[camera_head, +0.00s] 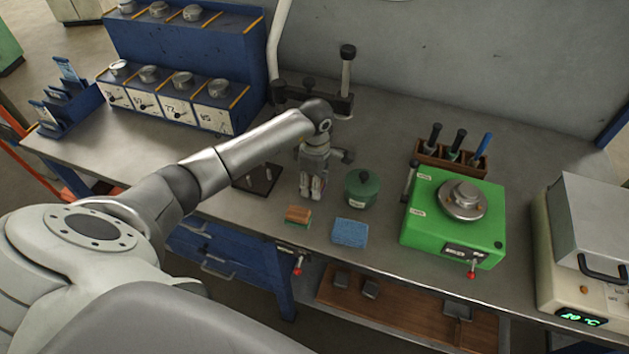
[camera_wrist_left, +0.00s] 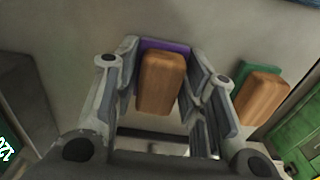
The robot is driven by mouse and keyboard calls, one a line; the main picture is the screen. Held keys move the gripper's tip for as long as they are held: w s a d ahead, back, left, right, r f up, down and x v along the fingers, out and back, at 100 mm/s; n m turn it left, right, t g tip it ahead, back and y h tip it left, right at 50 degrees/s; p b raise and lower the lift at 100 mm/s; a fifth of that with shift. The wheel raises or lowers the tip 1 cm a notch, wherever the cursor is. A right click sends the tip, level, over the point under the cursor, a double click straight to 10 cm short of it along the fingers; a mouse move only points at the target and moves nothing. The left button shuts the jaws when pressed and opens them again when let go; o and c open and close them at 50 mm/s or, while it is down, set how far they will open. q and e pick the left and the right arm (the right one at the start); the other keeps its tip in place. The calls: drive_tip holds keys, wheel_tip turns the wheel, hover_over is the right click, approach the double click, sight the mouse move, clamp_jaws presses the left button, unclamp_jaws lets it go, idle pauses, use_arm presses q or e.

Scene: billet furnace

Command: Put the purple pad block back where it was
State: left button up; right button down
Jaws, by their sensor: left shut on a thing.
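The purple pad block, a wooden block with a purple pad (camera_wrist_left: 165,80), is between the fingers of my left gripper (camera_head: 313,188) in the left wrist view. The gripper is shut on it, its fingers at the block's two sides. In the head view the gripper points down at the bench behind the green pad block; the purple pad is hidden there. I cannot tell whether the held block touches the bench. The green pad block (camera_head: 298,215) sits on the bench near the front edge; it also shows in the left wrist view (camera_wrist_left: 262,96). My right gripper is not in view.
A dark holder (camera_head: 257,180) is to the left. The green machine (camera_head: 452,232) stands further right. Bare bench (camera_head: 215,155) shows at left.

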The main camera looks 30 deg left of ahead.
use_arm(q)
drive_tip(key=shift+f, duration=0.15)
drive_tip(key=o, duration=1)
drive_tip(key=shift+d+r+b, duration=0.1)
drive_tip(key=shift+r+b, duration=1.8)
drive_tip(key=shift+r, duration=4.3)
